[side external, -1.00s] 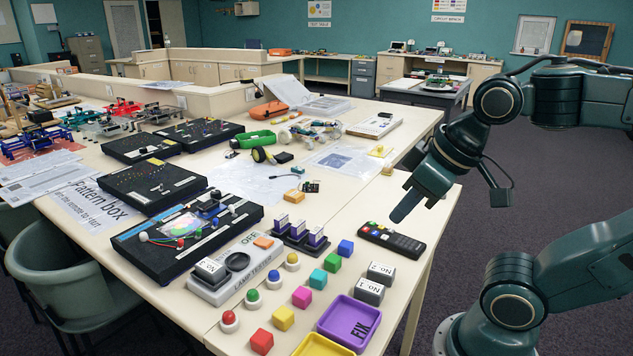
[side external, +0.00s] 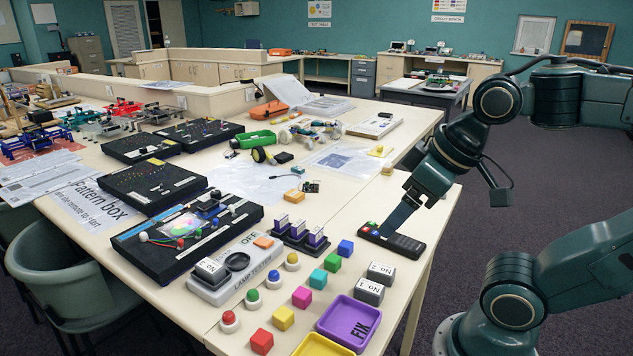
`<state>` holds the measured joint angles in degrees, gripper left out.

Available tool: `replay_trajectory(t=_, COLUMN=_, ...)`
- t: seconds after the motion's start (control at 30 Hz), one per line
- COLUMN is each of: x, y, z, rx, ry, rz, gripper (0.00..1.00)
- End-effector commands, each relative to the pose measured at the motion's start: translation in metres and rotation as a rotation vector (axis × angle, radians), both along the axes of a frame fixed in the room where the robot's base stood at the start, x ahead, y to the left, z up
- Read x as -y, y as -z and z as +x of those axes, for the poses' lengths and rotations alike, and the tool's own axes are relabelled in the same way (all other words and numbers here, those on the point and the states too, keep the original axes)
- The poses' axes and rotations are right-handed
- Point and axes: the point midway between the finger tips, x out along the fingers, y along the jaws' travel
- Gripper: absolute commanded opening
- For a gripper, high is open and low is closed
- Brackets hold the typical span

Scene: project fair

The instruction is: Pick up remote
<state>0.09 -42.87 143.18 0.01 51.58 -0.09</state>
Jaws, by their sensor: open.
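The black remote (side external: 407,244) lies flat near the right edge of the table, with red, green and blue buttons at its left end. My gripper (side external: 390,229) points down at the remote, its dark fingers over the remote's middle. The fingertips appear to be at or just above the remote; I cannot tell if they touch it. The jaws are open, though the gap between them is hidden from this side.
A blue cube (side external: 346,248) and two grey labelled blocks (side external: 370,291) stand close to the remote. A purple tray (side external: 349,323) is at the front. The lamp tester (side external: 236,272) and several coloured cubes and buttons fill the table to the left. Bare tabletop lies behind the remote.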

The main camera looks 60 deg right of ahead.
Motion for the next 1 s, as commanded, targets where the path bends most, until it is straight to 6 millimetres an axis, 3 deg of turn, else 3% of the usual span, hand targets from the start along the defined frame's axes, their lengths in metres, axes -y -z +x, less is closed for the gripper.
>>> replay_trajectory(t=0.27, x=0.012, y=-0.001, z=0.014, rx=-0.046, ry=0.018, rz=-0.021, gripper=0.78)
replay_trajectory(t=0.47, x=0.036, y=0.001, z=0.036, rx=-0.126, ry=0.044, rz=-0.046, gripper=0.78)
replay_trajectory(t=1.0, x=0.141, y=0.033, z=0.085, rx=-0.369, ry=0.095, rz=-0.037, gripper=0.78)
